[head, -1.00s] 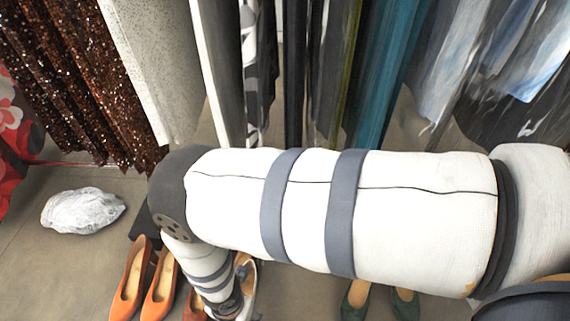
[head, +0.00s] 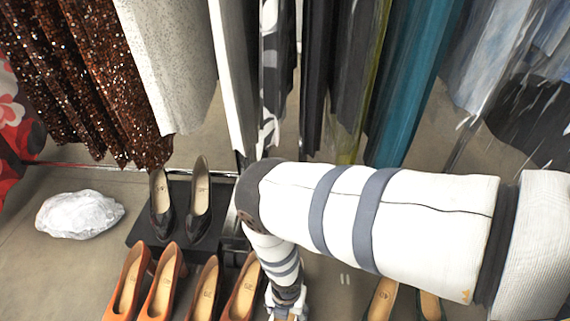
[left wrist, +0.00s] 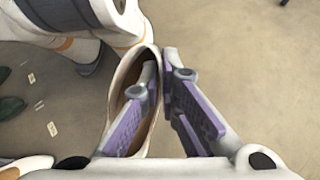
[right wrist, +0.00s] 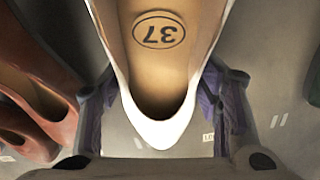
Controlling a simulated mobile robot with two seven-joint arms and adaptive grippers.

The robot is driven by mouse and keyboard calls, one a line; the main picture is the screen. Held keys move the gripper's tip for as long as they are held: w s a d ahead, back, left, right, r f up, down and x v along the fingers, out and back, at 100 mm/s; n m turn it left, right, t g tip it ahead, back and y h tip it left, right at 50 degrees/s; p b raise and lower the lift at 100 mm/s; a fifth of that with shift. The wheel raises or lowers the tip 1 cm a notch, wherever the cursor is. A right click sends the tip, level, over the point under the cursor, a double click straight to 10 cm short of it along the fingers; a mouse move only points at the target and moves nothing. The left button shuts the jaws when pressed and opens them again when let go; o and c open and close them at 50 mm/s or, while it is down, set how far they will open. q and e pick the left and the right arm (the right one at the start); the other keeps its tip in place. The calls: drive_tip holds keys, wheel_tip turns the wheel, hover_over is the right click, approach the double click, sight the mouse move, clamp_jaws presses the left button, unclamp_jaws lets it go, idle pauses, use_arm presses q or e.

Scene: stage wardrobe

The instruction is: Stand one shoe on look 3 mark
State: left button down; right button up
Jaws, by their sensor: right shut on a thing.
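A white shoe (right wrist: 165,128) with a tan insole marked 37 lies between the fingers of my right gripper (right wrist: 158,108) in the right wrist view. That gripper is shut on the shoe's end. In the head view my right gripper (head: 286,312) is cut off at the bottom edge. In the left wrist view a pale-rimmed shoe (left wrist: 151,60) with a brown inside is at my left gripper (left wrist: 162,90). One finger overlaps the shoe's opening and the other is beside its outer edge, apart from each other. I cannot tell whether both views show the same shoe.
Black shoes (head: 199,190) stand on a black box (head: 143,230). Orange shoes (head: 128,283), brown shoes (head: 206,290) and green shoes (head: 430,305) stand in front. A crumpled white bundle (head: 80,214) lies left. Small floor labels (left wrist: 40,105) are unreadable. Clothes hang behind.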

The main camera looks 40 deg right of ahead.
use_arm(q)
drive_tip(key=shift+f, duration=0.1)
use_arm(e)
drive_tip(key=o, duration=1.5)
drive_tip(key=shift+f, duration=0.1)
